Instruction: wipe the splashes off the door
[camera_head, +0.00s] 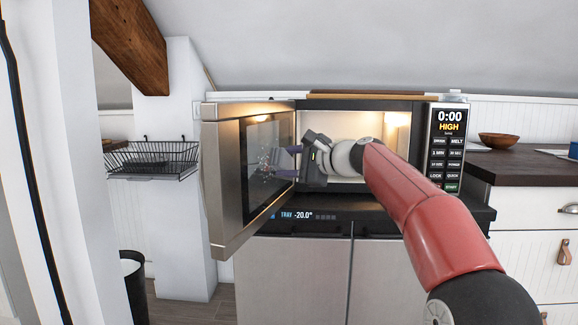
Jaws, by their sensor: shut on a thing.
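The microwave door (230,170) stands swung open to the left. Its inner window faces my gripper and carries small pale and reddish splashes (265,166). My gripper (289,162) is in front of the open cavity, pointing left at the window, close to the splashes. Dark purple material (287,174) shows at its fingertips. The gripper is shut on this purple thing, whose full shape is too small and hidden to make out. I cannot tell whether it touches the glass.
The lit microwave cavity (345,126) is open behind my arm. Its control panel (448,150) is at the right. A wire basket (152,160) hangs on the left post. A dark bin (134,285) stands below left. A wooden bowl (498,140) sits on the right counter (525,167).

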